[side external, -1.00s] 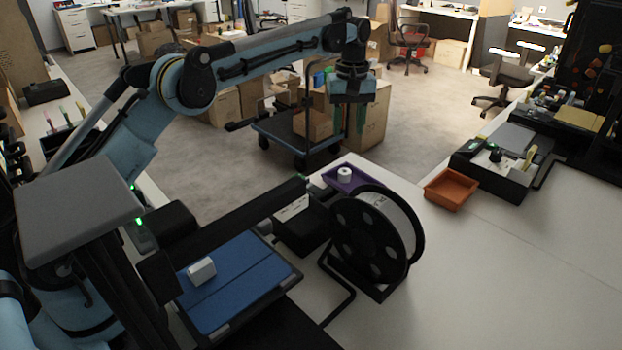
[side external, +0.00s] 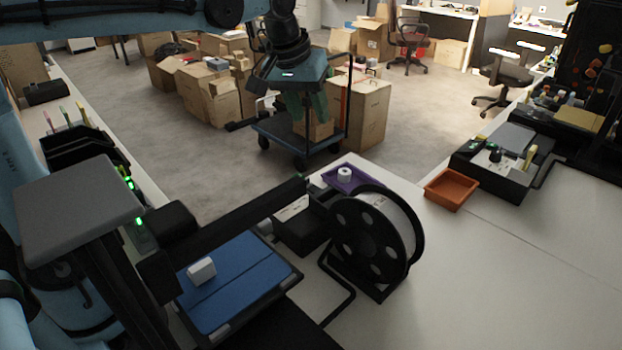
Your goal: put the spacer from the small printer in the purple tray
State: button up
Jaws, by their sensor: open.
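The purple tray (side external: 331,181) is on the far part of the light bench, behind the black spool. A white round piece with a dark hole, which looks like a spacer (side external: 344,175), sits in it. A printer with a blue bed (side external: 240,279) is in the foreground, with a white block (side external: 201,270) on its bed. I cannot tell whether this is the small printer. My gripper (side external: 307,110) hangs open with green fingers, up and left of the purple tray in the picture. It is apart from the tray and the printer, and nothing shows between its fingers.
A black spool holder with a white spool (side external: 389,225) stands right of the blue bed. An orange tray (side external: 452,188) and a black machine (side external: 495,165) are to the right. The bench's right foreground is clear. A cart (side external: 283,142) and cartons (side external: 206,90) are on the floor beyond.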

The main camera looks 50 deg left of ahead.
jog(key=s+f+m+t, duration=0.3)
jog(key=s+f, duration=0.4)
jog(key=s, duration=0.6)
jog(key=shift+s+d+f+m, duration=0.25)
jog(key=shift+s+d+m, duration=0.1)
jog(key=shift+m, duration=0.45)
